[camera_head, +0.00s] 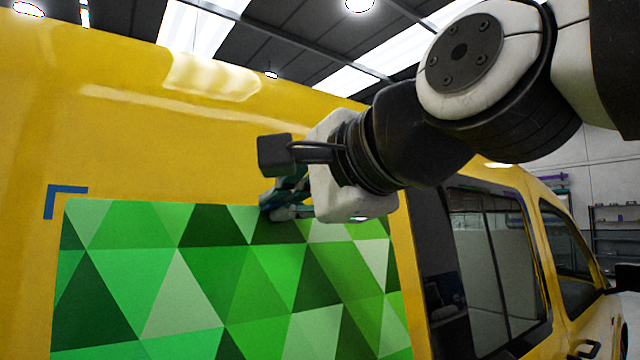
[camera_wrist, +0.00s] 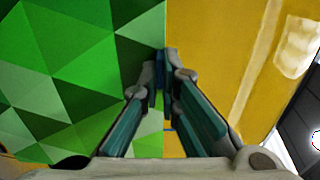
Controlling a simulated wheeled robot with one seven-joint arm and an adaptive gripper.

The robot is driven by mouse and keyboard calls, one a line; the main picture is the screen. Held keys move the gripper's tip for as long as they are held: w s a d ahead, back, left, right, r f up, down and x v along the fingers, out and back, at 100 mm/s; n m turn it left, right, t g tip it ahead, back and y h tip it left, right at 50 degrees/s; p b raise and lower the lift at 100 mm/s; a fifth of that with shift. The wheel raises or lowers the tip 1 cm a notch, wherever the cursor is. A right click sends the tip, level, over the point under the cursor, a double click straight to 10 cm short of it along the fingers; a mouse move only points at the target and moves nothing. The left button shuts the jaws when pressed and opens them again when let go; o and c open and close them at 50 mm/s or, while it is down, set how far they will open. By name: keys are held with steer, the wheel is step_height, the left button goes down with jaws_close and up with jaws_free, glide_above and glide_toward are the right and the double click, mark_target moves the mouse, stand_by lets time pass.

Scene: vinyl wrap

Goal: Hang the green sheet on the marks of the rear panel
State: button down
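The green sheet (camera_head: 200,290), patterned with triangles, is spread upright in front of the yellow rear panel (camera_head: 150,140). In the wrist view the sheet (camera_wrist: 70,80) fills the left side. My gripper (camera_head: 284,202) is at the sheet's top edge, right of its middle; in the wrist view its fingertips (camera_wrist: 161,72) close together on that edge. A blue corner mark (camera_head: 52,196) shows on the panel, slightly left of and above the sheet's top left corner. I cannot tell whether the sheet touches the panel. No other corner mark shows clearly; the sheet's bottom is out of view.
The panel belongs to a yellow van with a dark side window (camera_head: 495,265) to the right of the sheet. Shelves (camera_head: 615,230) stand at the far right. Bare yellow panel lies above and left of the sheet.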

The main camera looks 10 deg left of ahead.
mark_target(246, 202)
steer(key=shift+w+a+r+b, duration=0.15)
steer(key=shift+w+a, duration=0.45)
steer(key=shift+a, duration=0.4)
steer(key=shift+w+a+r+b, duration=0.1)
steer(key=shift+w+a+b, duration=0.1)
steer(key=shift+w+a, duration=0.65)
steer(key=shift+w+a+r+b, duration=0.15)
steer(key=shift+w+a, duration=0.25)
steer(key=shift+a, duration=0.8)
steer(key=shift+s+a, duration=0.1)
steer(key=shift+s, duration=0.05)
steer(key=shift+w+a+f, duration=0.15)
steer(key=shift+w+a, duration=0.25)
steer(key=shift+a, duration=0.05)
stand_by(0.6)
steer(key=c, duration=1.7)
jaws_free()
